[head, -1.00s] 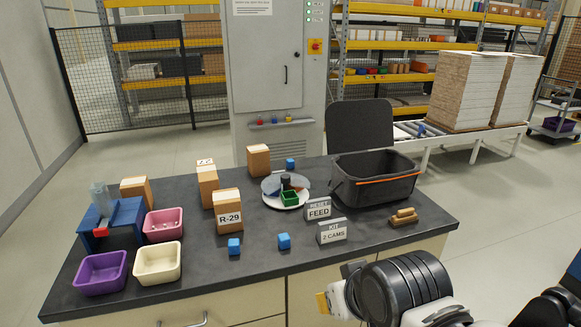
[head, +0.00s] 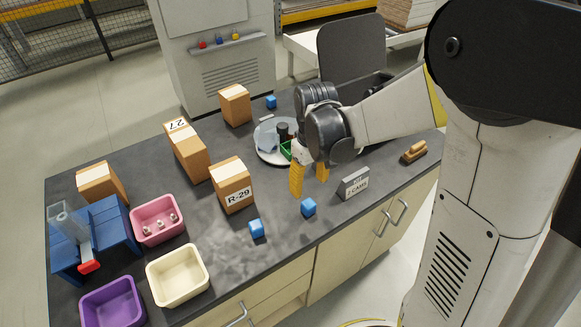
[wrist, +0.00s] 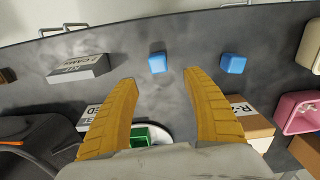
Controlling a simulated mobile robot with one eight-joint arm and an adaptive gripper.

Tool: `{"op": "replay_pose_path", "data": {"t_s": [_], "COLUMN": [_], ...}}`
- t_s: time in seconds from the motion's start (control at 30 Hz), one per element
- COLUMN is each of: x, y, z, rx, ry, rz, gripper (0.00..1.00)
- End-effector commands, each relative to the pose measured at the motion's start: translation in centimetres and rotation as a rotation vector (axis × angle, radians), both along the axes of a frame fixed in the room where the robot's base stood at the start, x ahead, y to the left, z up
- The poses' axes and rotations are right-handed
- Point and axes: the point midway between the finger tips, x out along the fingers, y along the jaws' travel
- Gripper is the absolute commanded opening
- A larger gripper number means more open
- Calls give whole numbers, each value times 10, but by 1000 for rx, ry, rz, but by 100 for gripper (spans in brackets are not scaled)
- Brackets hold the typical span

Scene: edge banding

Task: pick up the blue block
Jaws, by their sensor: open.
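A blue block (head: 308,207) sits near the table's front edge; it also shows in the wrist view (wrist: 157,62), ahead of the gap between my fingertips. A second blue block (head: 257,228) lies to its left and shows in the wrist view (wrist: 232,64), to the right of the gap. A third blue block (head: 271,102) lies at the back of the table. My gripper (head: 309,179), with yellow fingers, is open and empty, pointing down above and behind the first block. In the wrist view its fingers (wrist: 160,79) are wide apart, touching no block.
The KIT 2 CAMS sign (head: 354,183) stands right of the first block. The R-29 carton (head: 232,186) stands behind the second. A round turntable (head: 268,155) holding a green bin is behind my gripper. A wooden-handled brush (head: 414,151) lies at the right.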

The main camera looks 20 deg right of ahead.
Motion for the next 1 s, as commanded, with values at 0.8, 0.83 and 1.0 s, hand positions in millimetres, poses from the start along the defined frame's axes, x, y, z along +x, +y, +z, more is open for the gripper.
{"op": "replay_pose_path", "data": {"t_s": [0.8, 0.83, 1.0], "x": [3, 3, 3], "y": [-3, -3, -3], "z": [-106, -109, -111], "rx": [0, 0, 1], "ry": [8, 8, 7], "rz": [4, 4, 5], "gripper": [58, 58, 58]}}
